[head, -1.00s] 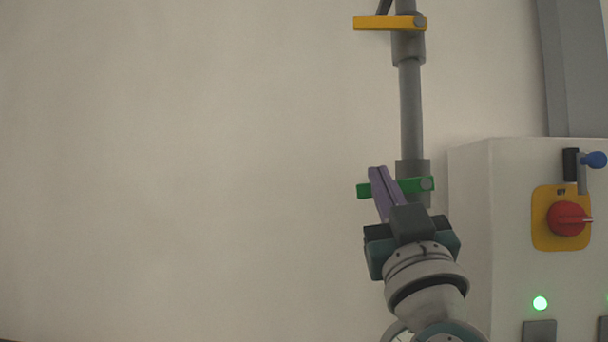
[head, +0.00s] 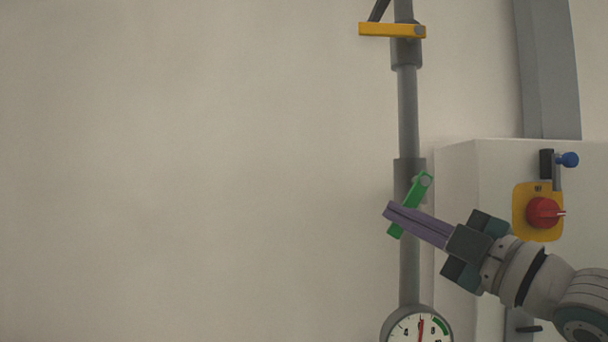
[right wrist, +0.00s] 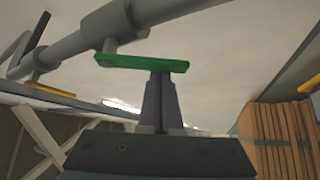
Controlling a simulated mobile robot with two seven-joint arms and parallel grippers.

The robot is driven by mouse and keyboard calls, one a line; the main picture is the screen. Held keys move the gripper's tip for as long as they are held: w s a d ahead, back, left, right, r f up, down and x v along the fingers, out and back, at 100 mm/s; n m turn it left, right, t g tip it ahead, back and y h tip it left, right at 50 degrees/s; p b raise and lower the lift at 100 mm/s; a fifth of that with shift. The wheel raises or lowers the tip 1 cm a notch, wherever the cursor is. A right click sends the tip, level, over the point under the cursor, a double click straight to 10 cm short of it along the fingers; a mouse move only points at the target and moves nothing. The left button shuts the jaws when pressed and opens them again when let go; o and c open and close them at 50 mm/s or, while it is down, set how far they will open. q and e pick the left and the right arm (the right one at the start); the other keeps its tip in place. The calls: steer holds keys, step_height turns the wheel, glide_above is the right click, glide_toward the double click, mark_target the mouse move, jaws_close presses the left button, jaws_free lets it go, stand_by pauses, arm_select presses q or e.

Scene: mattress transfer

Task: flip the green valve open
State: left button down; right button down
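The green valve handle (head: 413,193) sits on the vertical grey pipe. Its pivot is at the upper right, and the bar slants steeply down to the left. My right gripper (head: 387,210) comes in from the right, and its purple fingers are together. They cross in front of the bar's lower half and hide part of it. In the right wrist view the green handle (right wrist: 140,62) lies across the fingertips (right wrist: 161,76), with no clear gap between the fingers. It appears to touch them, not to sit between them. My left gripper is not in view.
A yellow valve handle (head: 392,30) is higher on the same grey pipe (head: 408,110). A round gauge (head: 416,326) is below. A pale cabinet (head: 490,165) with a red knob (head: 543,212) and a blue-tipped lever (head: 569,160) stands at the right. The wall at left is clear.

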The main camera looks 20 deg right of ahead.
steer(key=d+n+g, duration=0.2)
steer(key=n, duration=0.1)
steer(key=f+n+g+p, duration=0.1)
steer(key=n, duration=0.1)
steer(key=shift+s+d+f, duration=0.1)
steer(key=shift+s+d, duration=0.3)
steer(key=shift+d, duration=0.2)
stand_by(0.3)
